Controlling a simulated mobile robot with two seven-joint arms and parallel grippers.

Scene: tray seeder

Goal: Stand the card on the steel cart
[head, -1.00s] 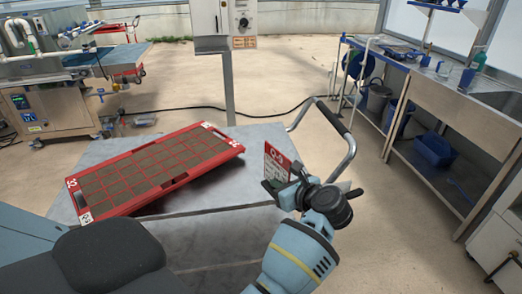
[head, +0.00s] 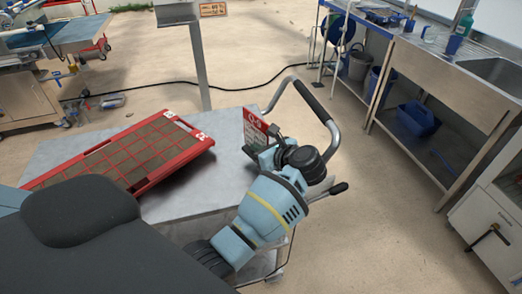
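The card (head: 256,127) is a small red and white sign with large lettering, upright over the right part of the steel cart (head: 228,178). My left gripper (head: 262,147) is at the card's lower right part and appears shut on it. The fingertips are largely hidden by the wrist and card. The card's lower edge is hidden, so I cannot tell whether it touches the cart top. My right gripper is out of view.
A red-framed tray (head: 140,150) with brown cells lies on the cart's left part. The cart's handle (head: 318,105) rises behind the card. A grey post (head: 199,65) stands beyond the cart. A steel sink bench (head: 450,80) is at right, with clear floor between.

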